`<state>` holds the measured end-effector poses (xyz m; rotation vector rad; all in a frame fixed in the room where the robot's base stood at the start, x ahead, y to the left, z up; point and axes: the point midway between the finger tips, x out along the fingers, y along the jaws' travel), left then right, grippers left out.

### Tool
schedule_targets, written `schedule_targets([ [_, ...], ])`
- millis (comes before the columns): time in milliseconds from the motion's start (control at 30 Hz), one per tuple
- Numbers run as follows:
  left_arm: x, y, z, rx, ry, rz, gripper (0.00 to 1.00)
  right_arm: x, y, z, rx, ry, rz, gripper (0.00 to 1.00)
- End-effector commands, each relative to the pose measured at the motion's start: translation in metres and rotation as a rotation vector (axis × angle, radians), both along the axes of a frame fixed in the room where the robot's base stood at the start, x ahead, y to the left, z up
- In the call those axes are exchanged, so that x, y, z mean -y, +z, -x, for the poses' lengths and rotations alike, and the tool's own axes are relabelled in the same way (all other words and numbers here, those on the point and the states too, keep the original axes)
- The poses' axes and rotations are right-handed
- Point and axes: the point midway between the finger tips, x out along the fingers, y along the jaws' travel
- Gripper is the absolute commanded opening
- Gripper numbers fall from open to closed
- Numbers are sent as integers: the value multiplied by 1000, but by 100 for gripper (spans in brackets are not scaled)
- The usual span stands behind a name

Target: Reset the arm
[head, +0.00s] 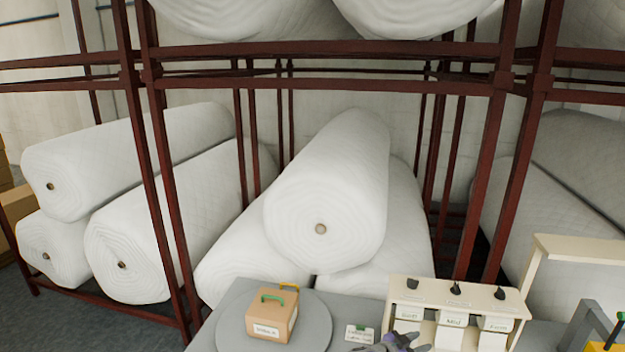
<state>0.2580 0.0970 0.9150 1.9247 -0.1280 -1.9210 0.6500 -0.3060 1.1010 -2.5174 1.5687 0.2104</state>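My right gripper (398,342) shows only in part at the bottom edge of the head view, grey with a purple patch. It is in front of the cream dispenser stand (455,291), and whether its fingers are open or shut cannot be made out. My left gripper is not in view. A small tan box (272,315) with green and yellow handles and a white label sits on a round grey plate (318,330) on the grey table, left of my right gripper. A small labelled card (360,333) lies between the box and the gripper.
Dark red racks (172,200) behind the table hold large white wadding rolls (335,190). The stand has several black knobs and labelled white parts. A cream frame (580,250) rises at the right, with a yellow item (606,347) at the lower right corner. Floor shows at the lower left.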

Motion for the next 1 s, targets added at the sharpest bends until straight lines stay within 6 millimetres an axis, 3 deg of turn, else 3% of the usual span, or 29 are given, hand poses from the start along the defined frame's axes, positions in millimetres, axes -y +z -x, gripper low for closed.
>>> schedule_targets([
  [133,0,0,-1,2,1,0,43,-25,-61,11,-96,293,-107,39],
  [233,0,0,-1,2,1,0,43,-53,-103,36,-187,475,-225,39],
  [367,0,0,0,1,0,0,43,-96,-154,95,-342,679,-424,39],
  [433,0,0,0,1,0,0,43,-120,-175,139,-439,770,-546,39],
  [600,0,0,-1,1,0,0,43,-169,-199,252,-673,919,-819,39],
  [833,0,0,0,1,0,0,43,-210,-185,396,-971,1020,-1119,39],
  [1000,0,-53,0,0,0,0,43,-209,-239,392,-966,1022,-1112,39],
])
